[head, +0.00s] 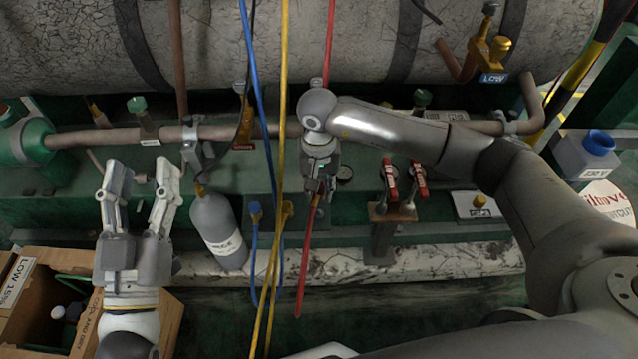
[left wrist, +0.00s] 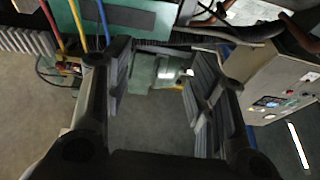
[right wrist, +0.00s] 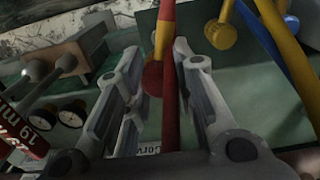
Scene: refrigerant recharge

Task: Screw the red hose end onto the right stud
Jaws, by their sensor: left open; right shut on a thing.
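The red hose (head: 305,262) comes down from the top of the head view, passes my right gripper (head: 318,192) and hangs below it. My right gripper is shut on the red hose; in the right wrist view the hose (right wrist: 169,100) runs between the fingers. The exact hose end is hard to make out. To the right of this gripper, apart from it, a brown bracket (head: 393,213) stands under two red handles (head: 389,178). In the right wrist view two grey round-headed studs (right wrist: 52,68) show beside the bracket. My left gripper (head: 142,170) is open and empty.
Blue (head: 253,75) and yellow (head: 282,100) hoses hang just left of my right gripper. A grey cylinder (head: 217,230) stands right of my left gripper. An open cardboard box (head: 30,325) is below left. The large cracked tank (head: 250,45) spans the back.

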